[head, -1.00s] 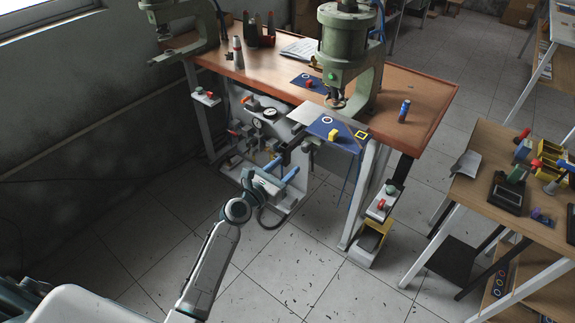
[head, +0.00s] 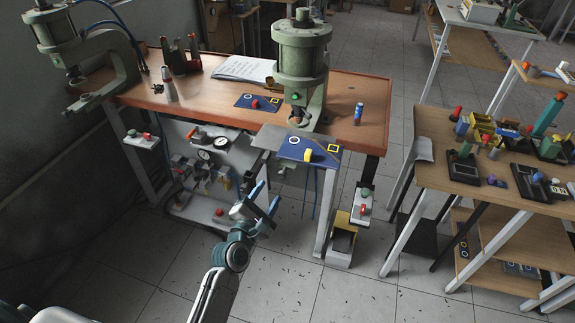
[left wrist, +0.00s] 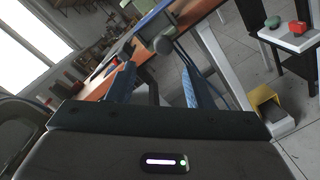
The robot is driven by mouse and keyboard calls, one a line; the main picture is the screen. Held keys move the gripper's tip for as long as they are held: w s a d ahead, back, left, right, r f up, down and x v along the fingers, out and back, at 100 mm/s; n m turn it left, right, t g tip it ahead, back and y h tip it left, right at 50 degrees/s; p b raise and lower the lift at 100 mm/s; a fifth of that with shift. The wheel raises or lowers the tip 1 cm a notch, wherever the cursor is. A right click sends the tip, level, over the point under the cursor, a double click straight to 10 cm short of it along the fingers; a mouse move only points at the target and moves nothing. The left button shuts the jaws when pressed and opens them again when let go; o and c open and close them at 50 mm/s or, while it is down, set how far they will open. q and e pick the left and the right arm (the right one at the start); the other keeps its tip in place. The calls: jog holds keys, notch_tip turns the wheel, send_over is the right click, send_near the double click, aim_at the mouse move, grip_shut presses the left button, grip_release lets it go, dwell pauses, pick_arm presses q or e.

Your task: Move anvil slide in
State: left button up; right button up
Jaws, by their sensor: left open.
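The anvil slide appears to be the grey plate (head: 268,137) sticking out at the front edge of the bench, under the nearer green press (head: 302,62). My right gripper is not in view.
A second green press (head: 95,58) stands at the bench's left end. Gauges and hoses (head: 205,154) hang under the bench. A red-green button box (head: 362,208) and yellow pedal (head: 343,241) are at the right leg. A cluttered side table (head: 435,180) stands right.

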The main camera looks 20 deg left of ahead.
aim_at(285, 169)
pick_arm(q)
jog(key=w, duration=0.2)
jog(key=w+d, duration=0.1)
jog(key=w, duration=0.2)
jog(key=shift+w+d+r+p, duration=0.25)
jog(key=shift+w+d+p, duration=0.05)
jog(key=shift+w+d, duration=0.1)
jog(key=w, duration=0.5)
jog(key=shift+d+f, duration=0.1)
grip_shut()
jog(key=w, duration=0.4)
jog(key=shift+w+d, duration=0.15)
jog(key=shift+w, duration=0.05)
jog(key=shift+s, duration=0.1)
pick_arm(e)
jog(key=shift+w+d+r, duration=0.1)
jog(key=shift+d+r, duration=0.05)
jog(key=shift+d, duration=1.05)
